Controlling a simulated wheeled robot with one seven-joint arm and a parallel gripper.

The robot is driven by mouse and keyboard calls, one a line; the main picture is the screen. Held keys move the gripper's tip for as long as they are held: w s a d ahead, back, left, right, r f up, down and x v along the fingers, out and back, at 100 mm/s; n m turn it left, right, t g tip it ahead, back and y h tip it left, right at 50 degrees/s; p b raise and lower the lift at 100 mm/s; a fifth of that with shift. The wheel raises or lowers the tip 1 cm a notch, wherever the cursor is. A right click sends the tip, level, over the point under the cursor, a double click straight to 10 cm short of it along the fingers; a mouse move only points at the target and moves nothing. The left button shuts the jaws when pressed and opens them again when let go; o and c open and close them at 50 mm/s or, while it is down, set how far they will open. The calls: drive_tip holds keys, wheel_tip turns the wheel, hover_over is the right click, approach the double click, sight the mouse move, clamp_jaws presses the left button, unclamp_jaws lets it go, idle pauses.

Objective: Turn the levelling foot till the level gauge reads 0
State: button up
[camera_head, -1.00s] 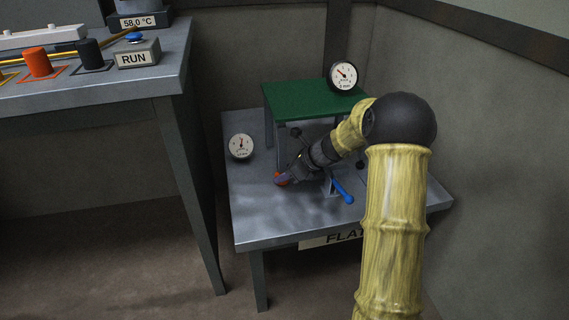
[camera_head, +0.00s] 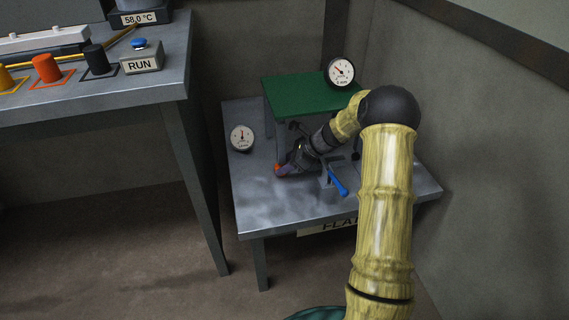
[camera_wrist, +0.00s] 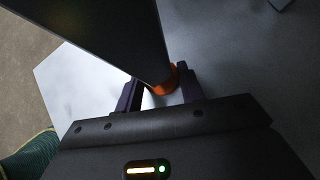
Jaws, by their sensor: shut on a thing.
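The orange levelling foot (camera_head: 277,167) is under the near left corner of a small green-topped stand (camera_head: 310,96) on a grey table. My gripper (camera_head: 283,171) is low at that corner and shut on the foot. In the wrist view the orange foot (camera_wrist: 168,80) shows between the dark fingers (camera_wrist: 160,88), partly hidden by a dark leg (camera_wrist: 105,35). A round gauge (camera_head: 341,72) stands at the back right of the green top, its needle pointing up and left. A second dial (camera_head: 242,138) is at the table's left, its needle roughly upright. Their numbers are too small to read.
A blue-handled lever (camera_head: 337,182) stands on the grey table (camera_head: 270,215) close right of my gripper. A taller bench (camera_head: 90,103) with a RUN box (camera_head: 142,63) is at left. Walls close in behind and at right. The table's front left is clear.

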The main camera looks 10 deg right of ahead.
drive_tip(key=o, duration=1)
drive_tip(key=shift+c, duration=0.2)
drive_tip(key=m+t+b, duration=0.1)
drive_tip(key=b, duration=0.2)
drive_tip(key=shift+f, duration=0.25)
